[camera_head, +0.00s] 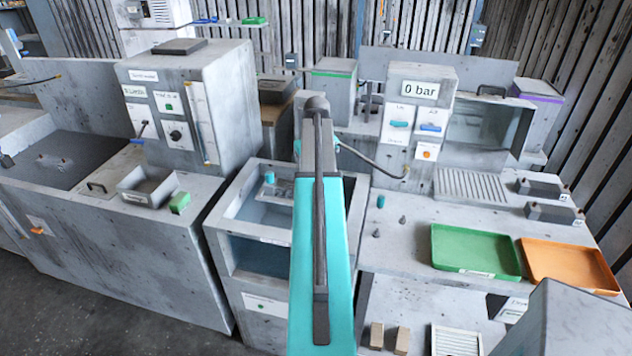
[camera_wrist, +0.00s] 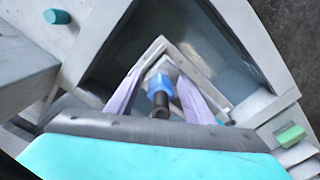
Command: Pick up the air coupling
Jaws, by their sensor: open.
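In the wrist view, my gripper (camera_wrist: 160,74) is open, with one pale finger on each side of a small blue part (camera_wrist: 158,87) with a dark end. This part is probably the air coupling. I cannot tell whether the fingers touch it or how far below them it lies. It shows over a light frame at the grey open basin (camera_wrist: 110,65). In the head view my arm hides the gripper and part of the basin (camera_head: 222,238). A small teal fitting (camera_head: 270,178) shows on the basin's ledge; I cannot tell if it is the same part.
A teal cylinder (camera_head: 380,201) and two small dark cones stand on the right bench, near a green tray (camera_head: 474,252) and an orange tray (camera_head: 569,266). A "0 bar" panel (camera_head: 420,87) with a hose stands behind. A green block (camera_head: 179,202) lies on the left bench.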

